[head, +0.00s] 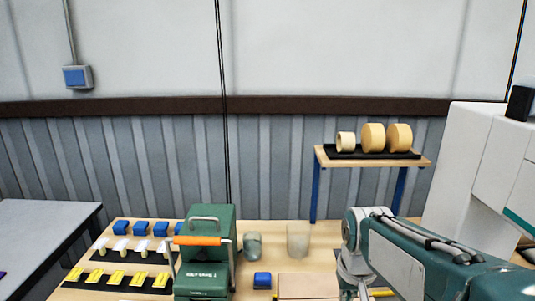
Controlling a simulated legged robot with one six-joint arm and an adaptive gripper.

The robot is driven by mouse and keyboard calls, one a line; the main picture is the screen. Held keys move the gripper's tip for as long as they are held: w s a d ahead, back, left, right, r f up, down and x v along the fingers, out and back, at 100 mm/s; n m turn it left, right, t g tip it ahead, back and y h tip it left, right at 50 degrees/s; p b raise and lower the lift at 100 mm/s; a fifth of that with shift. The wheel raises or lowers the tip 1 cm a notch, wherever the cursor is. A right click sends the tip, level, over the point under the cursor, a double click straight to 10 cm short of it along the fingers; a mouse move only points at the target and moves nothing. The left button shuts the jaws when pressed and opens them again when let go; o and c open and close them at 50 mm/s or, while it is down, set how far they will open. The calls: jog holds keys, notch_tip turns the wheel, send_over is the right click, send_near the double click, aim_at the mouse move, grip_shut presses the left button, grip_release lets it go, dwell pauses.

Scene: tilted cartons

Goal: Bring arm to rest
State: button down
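My arm (395,262) reaches in from the lower right, over the right part of the wooden workbench (230,228). Its teal link ends in a grey joint near the bench's right side. My gripper is not visible, so I cannot see its fingers or whether it holds anything.
A green case (205,262) with an orange handle stands on the bench. Blue, white and yellow parts lie in rows at left. A blue block (262,280) and two cups (298,240) stand near my arm. A shelf (375,158) holds tape rolls. A white machine (462,165) stands right.

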jog(key=s+r+t, duration=0.2)
jog(key=s+t, duration=0.1)
jog(key=s, duration=1)
jog(key=shift+s+r+t, duration=0.25)
jog(key=shift+s+t, duration=0.05)
jog(key=shift+s, duration=0.05)
jog(key=shift+w, duration=0.15)
